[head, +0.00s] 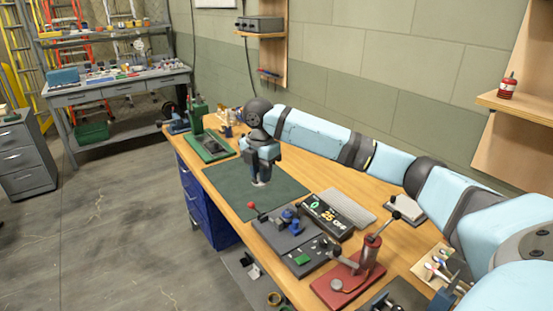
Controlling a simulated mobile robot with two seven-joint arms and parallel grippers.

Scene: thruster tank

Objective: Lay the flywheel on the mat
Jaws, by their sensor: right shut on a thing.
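The dark green mat (285,188) lies flat on the wooden workbench. My right arm reaches in from the right, and my right gripper (261,179) points down over the middle of the mat. It is shut on a small pale grey thing, likely the flywheel (260,184), at or just above the mat. The gripper hides most of it, and I cannot tell whether it touches the mat. My left gripper is not in view.
A green press (208,147) stands beyond the mat.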

